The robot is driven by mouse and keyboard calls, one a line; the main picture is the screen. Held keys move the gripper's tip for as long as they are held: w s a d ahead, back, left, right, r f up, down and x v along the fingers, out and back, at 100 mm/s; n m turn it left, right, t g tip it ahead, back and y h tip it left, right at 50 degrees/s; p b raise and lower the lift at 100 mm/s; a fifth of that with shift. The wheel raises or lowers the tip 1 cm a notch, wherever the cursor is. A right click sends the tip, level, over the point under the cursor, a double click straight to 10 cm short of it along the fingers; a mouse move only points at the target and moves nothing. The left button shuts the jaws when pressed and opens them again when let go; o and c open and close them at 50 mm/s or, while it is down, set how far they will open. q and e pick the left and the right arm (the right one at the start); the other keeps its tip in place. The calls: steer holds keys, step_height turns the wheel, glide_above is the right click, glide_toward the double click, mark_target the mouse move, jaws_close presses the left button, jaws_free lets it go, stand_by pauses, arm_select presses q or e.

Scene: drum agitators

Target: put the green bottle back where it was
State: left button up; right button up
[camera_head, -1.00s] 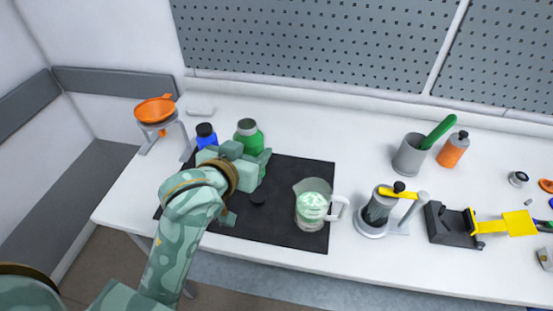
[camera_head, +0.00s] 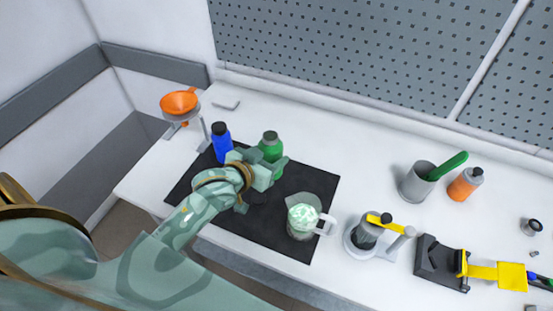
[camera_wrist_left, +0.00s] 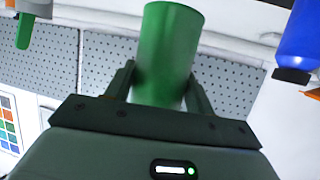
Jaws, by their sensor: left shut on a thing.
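My right gripper is not in view.
A blue bottle (camera_head: 222,145) stands just left of the green one. A glass beaker (camera_head: 303,220) with pale green contents stands on the mat's right part. An orange funnel on a stand (camera_head: 180,102) is at the left. A grey press (camera_head: 368,232) stands right of the mat.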

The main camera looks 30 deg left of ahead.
arm_select(q)
steer(key=shift+w+a+f+b, duration=0.4)
steer(key=shift+w+f+b, duration=0.2)
steer(key=shift+w+f, duration=0.95)
steer(key=shift+w+a+f+b, duration=0.5)
steer(key=shift+w+f, duration=0.6)
steer(key=shift+f, duration=0.8)
steer(key=shift+w+a+f+b, duration=0.3)
steer(key=shift+w+f+b, duration=0.4)
steer(key=shift+w+f, duration=0.85)
steer(key=shift+s+f, duration=0.2)
steer(key=shift+f, duration=0.15)
steer(key=o, duration=1.1)
steer(key=shift+o, duration=0.4)
